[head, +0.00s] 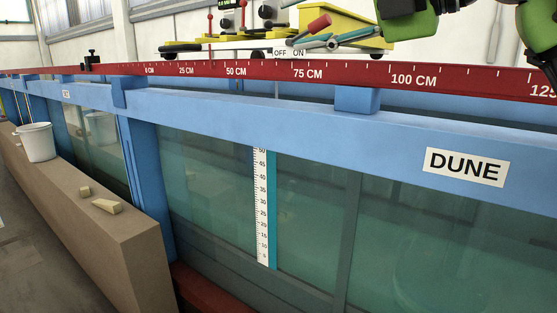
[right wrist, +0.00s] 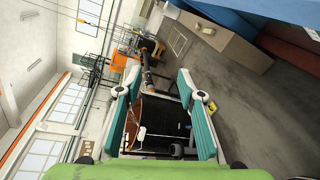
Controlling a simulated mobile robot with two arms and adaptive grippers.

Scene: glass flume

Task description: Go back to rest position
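My right gripper (right wrist: 159,74) shows in the right wrist view with its two teal-padded fingers spread apart. It is open, and I see nothing clamped between the pads. In the head view only green and black parts of my arm show at the top right, above the flume's rail. My left gripper is in neither view. The glass flume (head: 300,130) has a blue frame with a DUNE label (head: 467,166) and greenish glass walls.
A red rail (head: 340,75) with a centimetre scale runs along the flume's top. A yellow-ended apparatus (head: 345,22) stands behind it, near an OFF/ON label (head: 290,53).

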